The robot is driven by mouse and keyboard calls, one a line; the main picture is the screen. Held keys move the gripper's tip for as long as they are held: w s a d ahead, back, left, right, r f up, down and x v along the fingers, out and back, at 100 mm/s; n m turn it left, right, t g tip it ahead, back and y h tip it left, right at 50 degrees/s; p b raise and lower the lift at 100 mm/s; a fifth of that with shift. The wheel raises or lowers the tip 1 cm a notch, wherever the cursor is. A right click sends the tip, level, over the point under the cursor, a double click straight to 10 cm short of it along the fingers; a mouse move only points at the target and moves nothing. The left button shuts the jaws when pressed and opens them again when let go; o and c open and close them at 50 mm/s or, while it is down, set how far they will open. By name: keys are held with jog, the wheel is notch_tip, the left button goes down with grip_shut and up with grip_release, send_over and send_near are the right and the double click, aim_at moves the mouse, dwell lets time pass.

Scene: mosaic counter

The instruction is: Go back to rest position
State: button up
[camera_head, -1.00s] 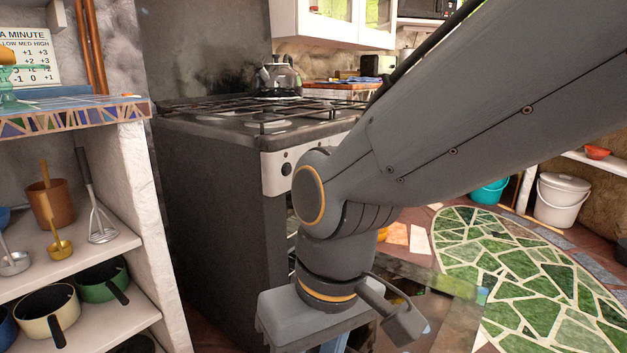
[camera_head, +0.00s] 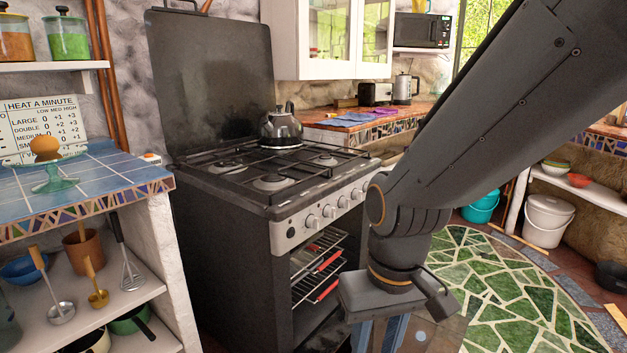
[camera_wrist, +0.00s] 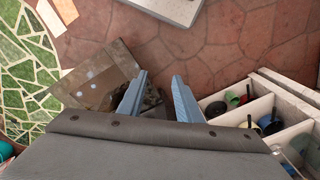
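My gripper (camera_wrist: 160,80) shows in the wrist view as two blue-grey fingers standing apart with nothing between them, pointing down over the floor. In the head view my gripper is at the bottom edge, partly cut off, below my grey arm and in front of the stove. No object is held.
A stove (camera_head: 265,180) has a kettle (camera_head: 281,128) on top; its oven front is open, showing racks. A glassy panel (camera_wrist: 95,82) lies below my gripper. A tiled counter (camera_head: 85,182) over shelves stands left. Green mosaic floor (camera_head: 510,300) is clear at right.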

jog(key=s+d+r+m+p, duration=0.2)
jog(key=d+r+p, duration=0.8)
jog(key=p, duration=0.5)
notch_tip(320, 180, up, 3)
jog(key=shift+s+f+m+h, duration=0.2)
jog(key=shift+m+h, duration=0.2)
